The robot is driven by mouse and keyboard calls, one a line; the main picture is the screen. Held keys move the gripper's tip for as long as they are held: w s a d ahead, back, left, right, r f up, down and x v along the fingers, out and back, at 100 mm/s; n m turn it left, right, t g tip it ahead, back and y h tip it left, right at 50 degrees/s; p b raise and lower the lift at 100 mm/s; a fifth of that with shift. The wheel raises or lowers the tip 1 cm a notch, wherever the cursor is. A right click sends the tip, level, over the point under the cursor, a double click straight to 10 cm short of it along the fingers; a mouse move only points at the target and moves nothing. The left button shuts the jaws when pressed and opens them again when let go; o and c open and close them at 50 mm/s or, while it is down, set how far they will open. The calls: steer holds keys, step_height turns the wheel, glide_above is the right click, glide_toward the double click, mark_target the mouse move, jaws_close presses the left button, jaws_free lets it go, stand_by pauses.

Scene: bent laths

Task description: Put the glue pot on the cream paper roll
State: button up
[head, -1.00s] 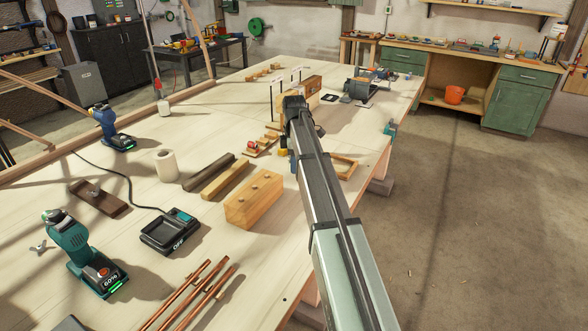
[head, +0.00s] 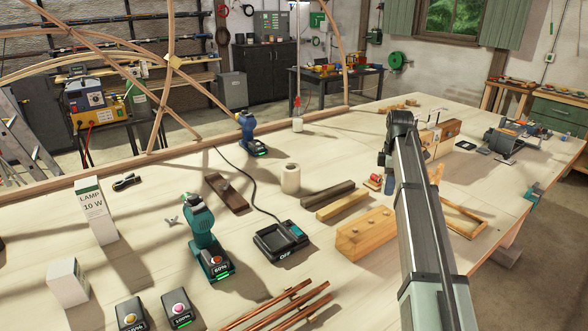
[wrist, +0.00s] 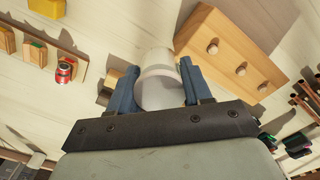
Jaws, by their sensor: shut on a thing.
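My gripper (wrist: 158,72) is shut on a pale whitish round pot (wrist: 160,92), apparently the glue pot, held between its two blue fingers in the wrist view. In the head view my gripper (head: 387,158) hangs from the end of the arm over the right part of the bench; the arm hides the pot there. The cream paper roll (head: 290,179) stands upright on the bench to the left of my gripper, apart from it. Its top looks bare.
A wooden block with pegs (head: 365,233) and two laths (head: 341,203) lie between the roll and my arm. A red-capped bottle (head: 297,117) stands behind.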

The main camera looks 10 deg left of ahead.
steer(key=w+a+r+n, duration=0.1)
steer(key=w+a+r, duration=0.1)
steer(key=a, duration=0.7)
steer(key=w+a+r+n, duration=0.1)
steer(key=w+a+r, duration=0.1)
steer(key=a, duration=0.7)
steer(key=w+a+r+n, duration=0.1)
steer(key=w+a+r, duration=0.1)
steer(key=a, duration=0.8)
step_height(320, 180, up, 3)
steer(key=m, duration=0.3)
glide_above(290, 167)
steer(key=shift+f, duration=4.65)
steer(key=o, duration=1)
steer(key=shift+f, duration=0.1)
steer(key=shift+o, duration=0.2)
step_height(290, 167, up, 12)
